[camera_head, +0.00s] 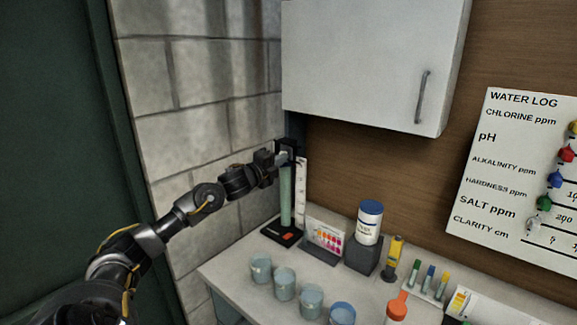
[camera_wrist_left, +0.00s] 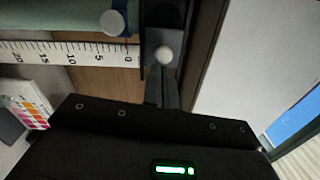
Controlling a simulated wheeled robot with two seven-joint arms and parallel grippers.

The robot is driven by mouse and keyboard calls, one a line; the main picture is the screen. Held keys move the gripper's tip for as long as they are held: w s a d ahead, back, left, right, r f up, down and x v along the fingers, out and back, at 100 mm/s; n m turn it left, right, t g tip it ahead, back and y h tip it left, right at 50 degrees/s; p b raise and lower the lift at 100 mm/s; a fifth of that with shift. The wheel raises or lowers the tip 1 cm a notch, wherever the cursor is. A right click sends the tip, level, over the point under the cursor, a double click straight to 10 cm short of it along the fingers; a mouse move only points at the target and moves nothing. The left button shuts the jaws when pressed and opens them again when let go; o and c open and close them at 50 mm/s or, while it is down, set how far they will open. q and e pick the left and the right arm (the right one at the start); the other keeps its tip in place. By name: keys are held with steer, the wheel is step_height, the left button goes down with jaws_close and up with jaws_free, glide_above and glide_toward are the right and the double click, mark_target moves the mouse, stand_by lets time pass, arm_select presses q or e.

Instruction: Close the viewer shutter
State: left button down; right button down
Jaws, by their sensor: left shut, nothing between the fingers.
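A clarity tube (camera_head: 285,197) filled with pale green stands upright on a black base (camera_head: 282,233) at the back left of the counter. A black viewer (camera_head: 287,146) sits at its top. In the left wrist view the black viewer (camera_wrist_left: 152,32) has a round white knob (camera_wrist_left: 165,55), and the tube (camera_wrist_left: 55,16) lies sideways. I cannot tell how far the shutter is open. My left gripper (camera_head: 279,158) is at the viewer, partly hidden against it. In the left wrist view its shut, empty fingers (camera_wrist_left: 162,90) are close to the white knob; contact is unclear. My right gripper is not in view.
A white scale (camera_head: 301,192) stands right beside the tube. A wall cabinet (camera_head: 370,60) hangs above right, close to the viewer. Several cups (camera_head: 285,284), a colour chart (camera_head: 325,237) and a blue-lidded jar (camera_head: 369,222) stand on the counter. A block wall (camera_head: 195,120) is behind.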

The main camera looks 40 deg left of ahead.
arm_select(q)
steer(key=a, duration=0.3)
steer(key=shift+a+r+b, duration=0.1)
steer(key=shift+a+b, duration=0.1)
steer(key=shift+b, duration=0.1)
steer(key=s+d+f+b, duration=0.1)
steer(key=s+d+b, duration=0.3)
steer(key=s, duration=0.7)
steer(key=shift+d+f+b, duration=0.15)
steer(key=shift+b, duration=0.4)
steer(key=shift+w, duration=0.1)
